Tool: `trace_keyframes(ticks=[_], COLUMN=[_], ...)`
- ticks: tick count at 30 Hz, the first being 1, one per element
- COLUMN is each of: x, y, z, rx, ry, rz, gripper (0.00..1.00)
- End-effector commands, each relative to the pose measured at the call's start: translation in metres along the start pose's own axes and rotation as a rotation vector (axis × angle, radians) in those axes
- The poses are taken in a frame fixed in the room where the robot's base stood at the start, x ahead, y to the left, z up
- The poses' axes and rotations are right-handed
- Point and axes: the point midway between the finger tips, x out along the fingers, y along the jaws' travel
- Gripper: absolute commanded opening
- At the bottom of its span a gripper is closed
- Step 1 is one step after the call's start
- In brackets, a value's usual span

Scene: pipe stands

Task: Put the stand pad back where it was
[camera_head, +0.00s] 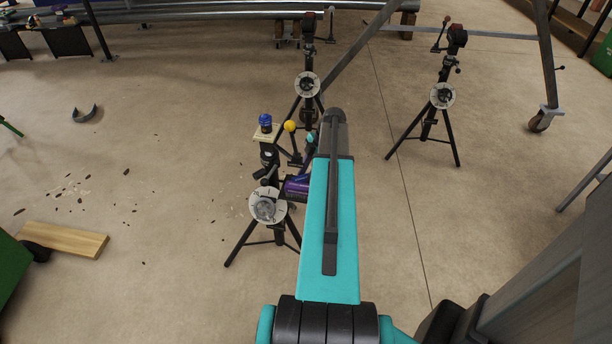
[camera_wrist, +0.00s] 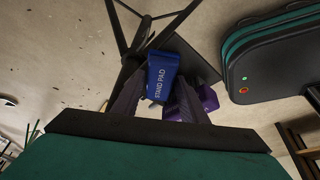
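The stand pad (camera_wrist: 162,75) is a blue block with white "STAND PAD" lettering. In the wrist view it sits between the two dark fingers of my gripper (camera_wrist: 163,78), which press close on both its sides. In the head view my gripper (camera_head: 299,186) is mostly hidden by my teal arm, beside the nearest tripod stand (camera_head: 267,206); a bit of blue and purple shows there. A purple piece (camera_wrist: 206,97) appears beside the right finger in the wrist view. The nearest stand has a round pale dial, and its black legs also show in the wrist view.
A blue round object (camera_head: 265,121) sits on a small pale plate above the nearest stand. A yellow-knobbed lever (camera_head: 290,127) is close by. Other tripod stands are behind (camera_head: 307,84) and right (camera_head: 442,96). A wooden board (camera_head: 63,239) lies left. Open floor surrounds the stands.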

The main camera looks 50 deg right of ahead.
Motion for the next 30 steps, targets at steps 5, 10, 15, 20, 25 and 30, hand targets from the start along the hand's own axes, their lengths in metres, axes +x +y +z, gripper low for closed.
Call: trace_keyframes(ticks=[5, 10, 15, 20, 25, 30], x=[0.0, 0.0, 0.0, 0.0, -0.005, -0.012], y=[0.0, 0.0, 0.0, 0.0, 0.0, 0.0], z=[0.0, 0.0, 0.0, 0.0, 0.0, 0.0], rx=[0.0, 0.0, 0.0, 0.0, 0.0, 0.0], ry=[0.0, 0.0, 0.0, 0.0, 0.0, -0.001], rz=[0.0, 0.0, 0.0, 0.0, 0.001, 0.001], gripper=[0.39, 0.58, 0.61, 0.61, 0.61, 0.61])
